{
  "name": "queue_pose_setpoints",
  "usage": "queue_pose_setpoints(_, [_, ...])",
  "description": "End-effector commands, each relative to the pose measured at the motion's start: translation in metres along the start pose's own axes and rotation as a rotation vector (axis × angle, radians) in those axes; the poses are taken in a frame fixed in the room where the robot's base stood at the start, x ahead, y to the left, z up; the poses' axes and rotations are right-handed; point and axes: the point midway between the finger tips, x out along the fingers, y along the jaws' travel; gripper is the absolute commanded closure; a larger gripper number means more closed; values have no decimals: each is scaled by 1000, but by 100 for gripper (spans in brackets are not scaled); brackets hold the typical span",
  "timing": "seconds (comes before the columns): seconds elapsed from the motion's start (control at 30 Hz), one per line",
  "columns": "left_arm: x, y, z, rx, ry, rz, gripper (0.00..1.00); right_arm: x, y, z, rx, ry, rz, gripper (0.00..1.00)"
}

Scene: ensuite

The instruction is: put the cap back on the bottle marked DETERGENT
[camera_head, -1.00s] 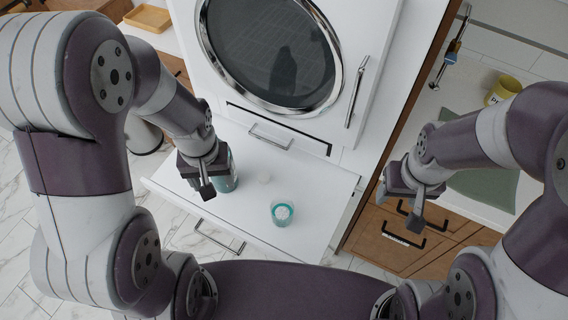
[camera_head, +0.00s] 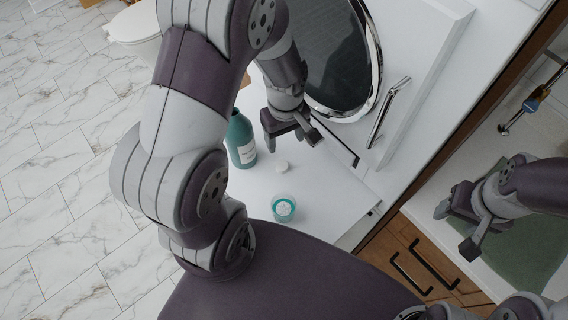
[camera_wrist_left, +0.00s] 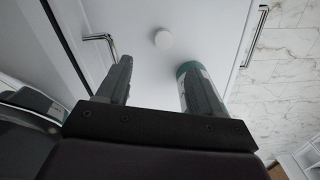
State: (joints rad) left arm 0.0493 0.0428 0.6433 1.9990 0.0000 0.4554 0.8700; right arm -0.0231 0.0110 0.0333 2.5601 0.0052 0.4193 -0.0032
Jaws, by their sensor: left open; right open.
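A teal bottle (camera_head: 240,143) with a white label stands upright on the white pull-out shelf (camera_head: 335,190); its lettering is too small to read. A round white cap (camera_head: 281,167) lies on the shelf to the bottle's right. My left gripper (camera_head: 292,142) is open and empty above the shelf, right of the bottle and near the cap. In the left wrist view the cap (camera_wrist_left: 163,39) shows ahead, between the directions of the open fingers (camera_wrist_left: 160,85). The bottle (camera_wrist_left: 184,69) is partly hidden behind the right finger. My right gripper (camera_head: 455,228) is open and empty at the right.
A teal cup (camera_head: 283,208) with white contents stands on the shelf in front of the cap. The white machine with a round dark door (camera_head: 330,55) rises behind.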

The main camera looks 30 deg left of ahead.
Motion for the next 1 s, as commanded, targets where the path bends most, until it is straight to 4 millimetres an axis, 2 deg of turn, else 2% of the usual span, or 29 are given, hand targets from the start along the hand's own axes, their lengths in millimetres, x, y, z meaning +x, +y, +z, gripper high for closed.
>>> queue_pose_setpoints(0.2, [41,-2,1,1,-4,-5,34,-3,0,0,0,0,0,41])
queue_pose_setpoints(0.33, [61,-1,1,1,-3,-3,34,-4,0,0,0,0,0,41])
queue_pose_setpoints(0.47, [69,-1,0,1,-1,-1,34,-4,0,-1,0,0,0,41])
queue_pose_setpoints(0.77, [70,-1,0,1,-1,-2,34,-5,0,-1,0,0,0,41])
queue_pose_setpoints(0.87, [80,-3,0,1,-3,-3,34,-9,0,-1,0,0,0,41])
queue_pose_setpoints(1.0, [104,-6,0,0,-4,-4,34,-14,0,-2,0,0,0,41])
